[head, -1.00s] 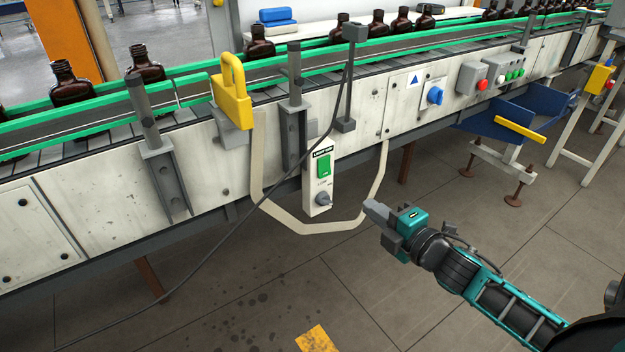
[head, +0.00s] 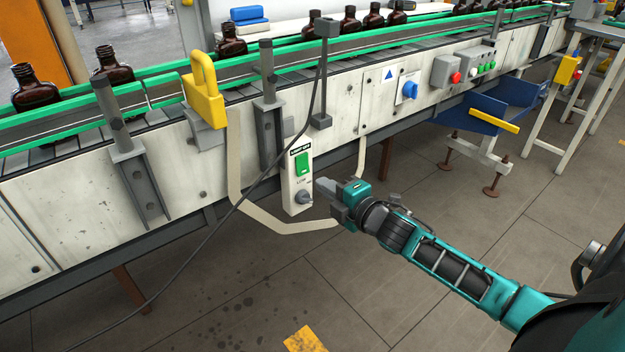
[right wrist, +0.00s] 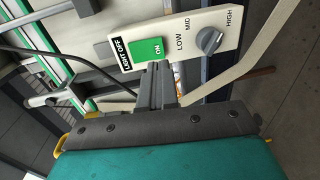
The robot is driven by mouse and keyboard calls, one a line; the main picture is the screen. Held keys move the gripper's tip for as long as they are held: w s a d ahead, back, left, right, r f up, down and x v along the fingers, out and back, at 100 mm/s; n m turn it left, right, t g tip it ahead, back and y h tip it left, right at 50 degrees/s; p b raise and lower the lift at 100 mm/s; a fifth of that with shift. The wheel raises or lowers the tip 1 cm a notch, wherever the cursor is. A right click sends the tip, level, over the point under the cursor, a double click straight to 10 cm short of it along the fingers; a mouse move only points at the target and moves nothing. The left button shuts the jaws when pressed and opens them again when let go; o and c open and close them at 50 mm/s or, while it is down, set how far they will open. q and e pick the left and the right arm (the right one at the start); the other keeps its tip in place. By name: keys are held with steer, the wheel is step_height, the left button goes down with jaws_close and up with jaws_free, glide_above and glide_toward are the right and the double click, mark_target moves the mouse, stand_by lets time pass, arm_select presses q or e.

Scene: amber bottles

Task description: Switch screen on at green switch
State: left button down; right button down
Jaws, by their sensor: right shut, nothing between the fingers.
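The green switch (head: 302,163) sits on a narrow white panel (head: 290,190) on the conveyor's side, under a black label. My right gripper (head: 325,187) is shut and empty, just right of the panel near the knob. In the right wrist view its fingertips (right wrist: 154,66) appear close to the green switch; contact cannot be told. My left gripper is out of view.
A yellow padlock-shaped piece (head: 206,92) hangs left of the panel. A black cable (head: 235,208) crosses the conveyor front. A blue knob (head: 410,90) and a red button (head: 456,77) are to the right. Amber bottles (head: 113,67) stand on the green-railed conveyor. The floor below is open.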

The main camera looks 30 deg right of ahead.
mark_target(304, 173)
steer(key=shift+w+a+f+b, duration=0.1)
steer(key=shift+w+f+b, duration=0.1)
steer(key=shift+w, duration=1.1)
steer(key=shift+w+a+f+b, duration=0.1)
steer(key=shift+w+f+b, duration=0.05)
steer(key=shift+w, duration=1.15)
